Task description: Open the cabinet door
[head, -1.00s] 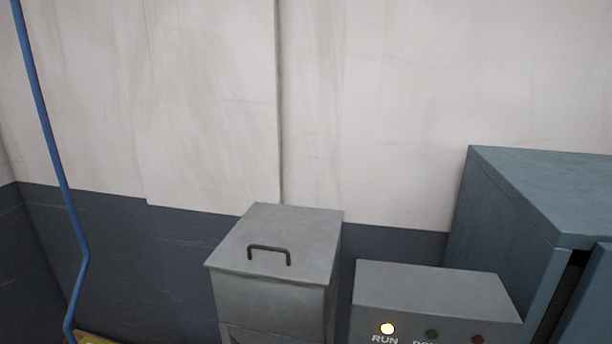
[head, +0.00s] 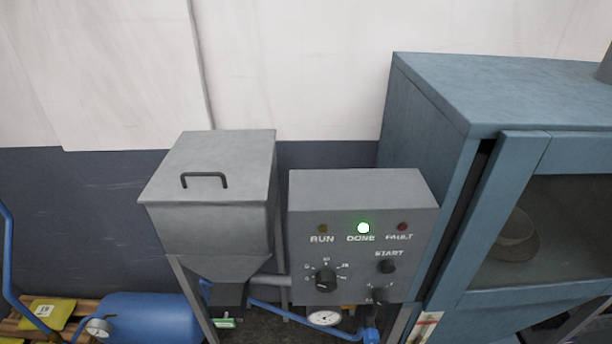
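The blue cabinet (head: 440,115) stands at the right of the head view. Its door (head: 490,215) has a blue frame around a dark window and faces the front right. A dark gap runs along the door's left edge, between it and the cabinet body. Behind the window a round, pan-like brownish object (head: 518,240) shows. The door's right part runs out of the picture, and I cannot make out a handle. Neither of my grippers is in the head view.
A grey control box (head: 362,205) left of the cabinet has its green DONE lamp (head: 363,228) lit. A grey hopper (head: 212,190) with a handled lid stands beside it. A blue tank (head: 150,318) and a yellow bag (head: 48,312) lie low at the left.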

